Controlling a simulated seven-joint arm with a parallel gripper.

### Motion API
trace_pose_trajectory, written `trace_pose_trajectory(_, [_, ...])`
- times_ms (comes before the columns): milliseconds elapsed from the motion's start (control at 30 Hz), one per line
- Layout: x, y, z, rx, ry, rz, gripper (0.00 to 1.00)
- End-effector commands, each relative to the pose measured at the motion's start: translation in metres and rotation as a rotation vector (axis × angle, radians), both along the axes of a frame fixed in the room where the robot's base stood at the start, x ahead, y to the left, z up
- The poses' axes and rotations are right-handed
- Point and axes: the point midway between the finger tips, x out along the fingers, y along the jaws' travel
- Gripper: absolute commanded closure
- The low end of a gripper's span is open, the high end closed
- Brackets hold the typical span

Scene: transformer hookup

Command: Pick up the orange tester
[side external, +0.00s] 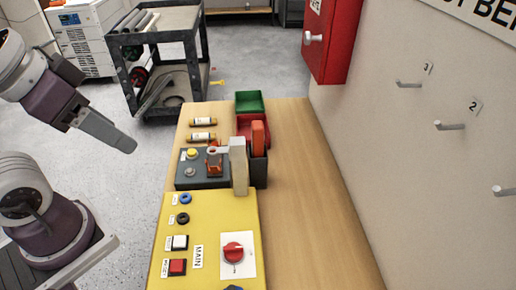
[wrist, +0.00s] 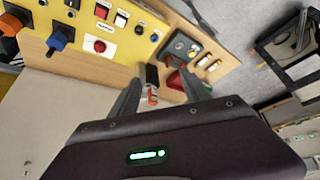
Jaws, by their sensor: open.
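The orange tester (side external: 258,134) stands upright in a dark holder (side external: 260,175) on the wooden bench, and its lower part is hidden inside. In the wrist view the orange tester (wrist: 153,96) shows beside the dark holder (wrist: 152,74), between the lines of my two fingers. My gripper (side external: 131,146) is at the left in the side view, raised beyond the bench's left edge and well apart from the tester. In the wrist view my gripper (wrist: 160,74) has its fingers spread, with nothing held between them.
A pale upright block (side external: 239,165) stands close to the holder. A dark box (side external: 190,180) with a button and an orange part is left of it. Red (side external: 243,123) and green (side external: 249,101) bins lie behind. A yellow panel (side external: 215,215) is in front. The bench's right side is clear.

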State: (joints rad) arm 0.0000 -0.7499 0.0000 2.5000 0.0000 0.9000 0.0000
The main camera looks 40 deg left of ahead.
Motion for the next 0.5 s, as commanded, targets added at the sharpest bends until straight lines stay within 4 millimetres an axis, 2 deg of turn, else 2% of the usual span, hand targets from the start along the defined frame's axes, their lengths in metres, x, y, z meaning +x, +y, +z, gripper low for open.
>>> trace_pose_trajectory(267, [0.0,0.0,0.0,0.0,0.001,-0.001,0.44])
trace_pose_trajectory(333, [0.008,-0.001,0.005,0.01,0.015,-0.019,0.44])
trace_pose_trajectory(367, [0.014,-0.001,0.008,0.019,0.029,-0.037,0.44])
trace_pose_trajectory(433, [0.041,-0.005,0.019,0.052,0.081,-0.11,0.44])
trace_pose_trajectory(467, [0.057,-0.007,0.023,0.07,0.111,-0.151,0.44])
trace_pose_trajectory(500, [0.081,-0.012,0.026,0.094,0.151,-0.213,0.44])
